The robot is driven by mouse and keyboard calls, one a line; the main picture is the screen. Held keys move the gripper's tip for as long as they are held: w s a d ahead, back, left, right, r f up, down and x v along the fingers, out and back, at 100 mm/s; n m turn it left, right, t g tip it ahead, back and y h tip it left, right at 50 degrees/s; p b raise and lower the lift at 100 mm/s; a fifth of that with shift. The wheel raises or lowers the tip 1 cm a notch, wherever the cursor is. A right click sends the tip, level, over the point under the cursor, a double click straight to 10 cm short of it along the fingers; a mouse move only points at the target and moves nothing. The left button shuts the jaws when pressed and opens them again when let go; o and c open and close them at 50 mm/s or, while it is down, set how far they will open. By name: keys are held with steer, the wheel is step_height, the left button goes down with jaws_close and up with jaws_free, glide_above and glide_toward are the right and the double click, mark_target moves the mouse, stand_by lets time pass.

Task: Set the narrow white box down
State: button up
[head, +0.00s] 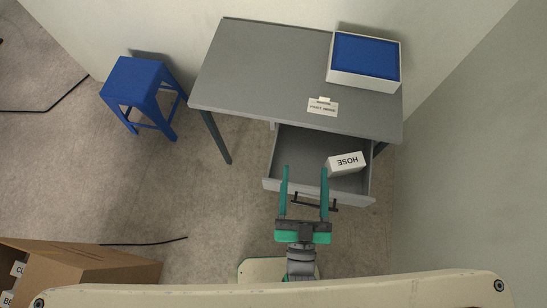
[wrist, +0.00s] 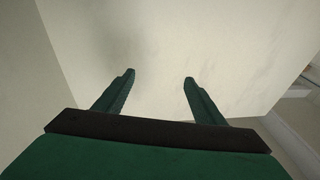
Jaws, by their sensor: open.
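The narrow white box (head: 346,164), lettered HOSE, lies in the right part of the open desk drawer (head: 290,150). My gripper (head: 306,170) is open, with its two green fingers apart over the front of the drawer. It is to the left of the box, and nothing shows between its fingers.
The grey desk (head: 260,75) bears a white box with a blue top (head: 365,60) and a small label card (head: 322,107). A blue stool (head: 135,80) stands left of the desk. A cardboard box (head: 90,265) is at the lower left. The drawer's left part is clear.

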steer(key=s+a+f+n+g+y, duration=0.1)
steer(key=s+a+f+g+y, duration=0.1)
steer(key=s+a+f+g, duration=0.2)
steer(key=s+a+f, duration=0.3)
steer(key=s+a, duration=0.1)
steer(key=shift+s+a+f+n+g, duration=0.15)
steer(key=shift+s+f+n+g, duration=0.15)
steer(key=shift+f+n+g, duration=0.1)
